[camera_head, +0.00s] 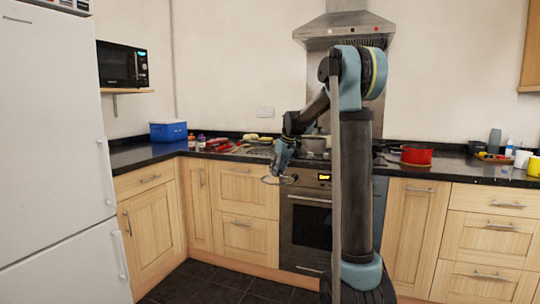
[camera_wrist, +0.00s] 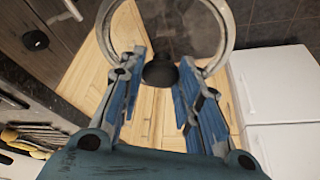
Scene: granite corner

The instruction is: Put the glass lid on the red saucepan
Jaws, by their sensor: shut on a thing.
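The red saucepan (camera_head: 416,155) stands on the dark counter to the right of the hob, with no lid on it. My gripper (camera_head: 281,171) is shut on the black knob of the glass lid (camera_head: 269,181) and holds it in the air in front of the oven, below counter height. In the wrist view the knob (camera_wrist: 160,72) sits between the fingertips of my gripper (camera_wrist: 160,82), and the clear lid with its pale rim (camera_wrist: 230,22) spreads beyond them. Part of the lid lies outside the wrist view.
A grey pot (camera_head: 314,144) stands on the hob behind my arm. A blue box (camera_head: 168,131) and small bottles are on the left counter. Mugs (camera_head: 522,160) and a tray of items are right of the saucepan. The fridge (camera_head: 50,150) is at the left.

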